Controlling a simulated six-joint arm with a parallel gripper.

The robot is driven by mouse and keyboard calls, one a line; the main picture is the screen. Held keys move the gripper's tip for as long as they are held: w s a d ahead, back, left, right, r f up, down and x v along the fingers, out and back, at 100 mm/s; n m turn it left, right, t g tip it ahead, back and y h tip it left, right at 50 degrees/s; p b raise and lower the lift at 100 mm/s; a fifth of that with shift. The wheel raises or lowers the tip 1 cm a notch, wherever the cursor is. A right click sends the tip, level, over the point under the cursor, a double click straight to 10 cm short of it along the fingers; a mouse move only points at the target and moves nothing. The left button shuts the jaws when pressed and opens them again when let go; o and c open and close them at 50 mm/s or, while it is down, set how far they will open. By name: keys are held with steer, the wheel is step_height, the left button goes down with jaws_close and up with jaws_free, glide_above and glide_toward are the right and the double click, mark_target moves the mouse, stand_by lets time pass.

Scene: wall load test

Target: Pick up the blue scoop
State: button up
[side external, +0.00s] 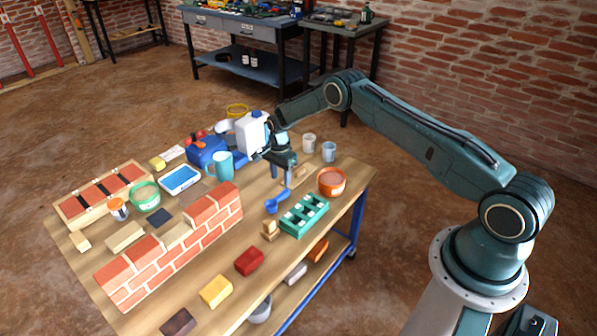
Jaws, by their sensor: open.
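The blue scoop (277,201) lies on the wooden table between the small brick wall and the terracotta bowl, its bowl end toward the lower left and its handle pointing up and right. My gripper (287,180) points down just above the scoop's handle end. It is open, with nothing visible between its fingers. Whether the fingertips touch the handle cannot be told from this view.
A green slotted tray (304,215) and a terracotta bowl (331,181) stand close to the right of the scoop. A teal mug (219,166) and a brick wall (172,247) are to the left. A wooden block (269,230) lies in front. A white canister (252,133) stands behind my gripper.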

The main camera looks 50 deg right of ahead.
mark_target(282, 193)
steer(key=shift+f, duration=0.95)
steer(key=shift+s+d+f, duration=0.1)
steer(key=shift+s+f, duration=0.05)
steer(key=shift+f, duration=2.4)
steer(key=shift+c, duration=0.2)
jaws_close()
